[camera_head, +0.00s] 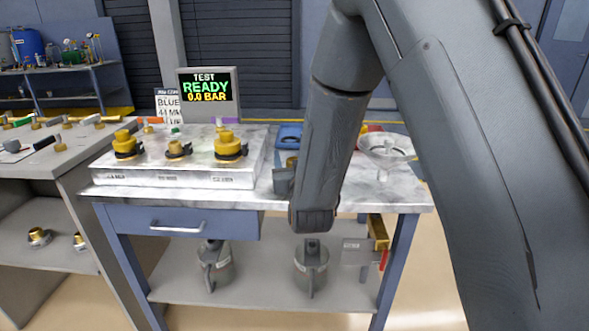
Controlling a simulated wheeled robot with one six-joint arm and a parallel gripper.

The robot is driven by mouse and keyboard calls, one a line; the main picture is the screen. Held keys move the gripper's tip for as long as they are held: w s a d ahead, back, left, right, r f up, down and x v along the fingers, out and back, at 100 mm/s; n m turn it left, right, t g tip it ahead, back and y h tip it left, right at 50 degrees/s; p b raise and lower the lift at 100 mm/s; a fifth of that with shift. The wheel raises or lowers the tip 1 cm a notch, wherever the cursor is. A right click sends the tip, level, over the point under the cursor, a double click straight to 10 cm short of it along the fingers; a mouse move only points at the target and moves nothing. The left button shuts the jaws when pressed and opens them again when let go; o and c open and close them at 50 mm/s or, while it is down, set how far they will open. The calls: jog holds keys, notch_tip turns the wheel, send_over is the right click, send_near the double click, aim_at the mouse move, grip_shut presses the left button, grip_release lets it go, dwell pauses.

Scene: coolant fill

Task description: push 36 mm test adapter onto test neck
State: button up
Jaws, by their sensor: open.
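Three brass adapters stand on a raised pale marbled block on the bench: a left one (125,143), a smaller middle one (177,149) and a right one (228,146). The outer two have dark parts at their bases. Small labels on the block's front are unreadable, so I cannot tell which is the 36 mm one. A small brass piece (291,162) shows right of the block, partly hidden by my arm; I cannot tell whether it is the test neck. My gripper (284,181) is open, mostly hidden behind my wrist, right of the block, with no adapter visible in it.
A display (207,90) reads TEST READY 0.0 BAR. A blue tray (288,134) and a pale round funnel-like part (386,148) are at the bench's back right. Metal cans (215,266) stand on the lower shelf. Another bench (32,168) with fittings is left.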

jog(key=c, duration=1.2)
jog(key=shift+c, duration=0.2)
jog(key=shift+r, duration=0.1)
